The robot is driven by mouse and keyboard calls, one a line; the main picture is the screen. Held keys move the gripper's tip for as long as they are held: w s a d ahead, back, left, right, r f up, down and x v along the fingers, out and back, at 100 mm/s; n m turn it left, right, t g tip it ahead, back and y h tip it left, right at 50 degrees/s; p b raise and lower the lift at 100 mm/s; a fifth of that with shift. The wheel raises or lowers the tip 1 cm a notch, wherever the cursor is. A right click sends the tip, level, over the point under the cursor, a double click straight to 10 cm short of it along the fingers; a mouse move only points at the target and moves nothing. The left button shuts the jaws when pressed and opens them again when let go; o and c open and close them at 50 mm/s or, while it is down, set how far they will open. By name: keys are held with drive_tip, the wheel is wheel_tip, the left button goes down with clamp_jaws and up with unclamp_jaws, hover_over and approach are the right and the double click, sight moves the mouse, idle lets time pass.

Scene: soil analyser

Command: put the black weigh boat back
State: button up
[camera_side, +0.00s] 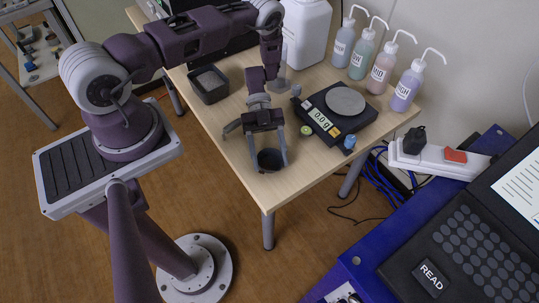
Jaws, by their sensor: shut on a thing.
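The black weigh boat (269,159) is a small dark round cup near the front edge of the wooden table. My gripper (270,155) points down over it, and its fingers are shut on the boat. Whether the boat touches the table or hangs just above it, I cannot tell. The balance (337,116) stands to the right and behind, with a round grey pan (345,100) that is empty and a display that reads 0.0 g.
A black open box (208,85) stands at the left of the table (228,134). Several wash bottles (382,67) and a white jug (306,32) stand at the back. A small green item (305,130) and a blue item (349,142) lie near the balance.

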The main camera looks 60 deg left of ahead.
drive_tip(key=shift+s+f, duration=0.15)
drive_tip(key=shift+f, duration=0.35)
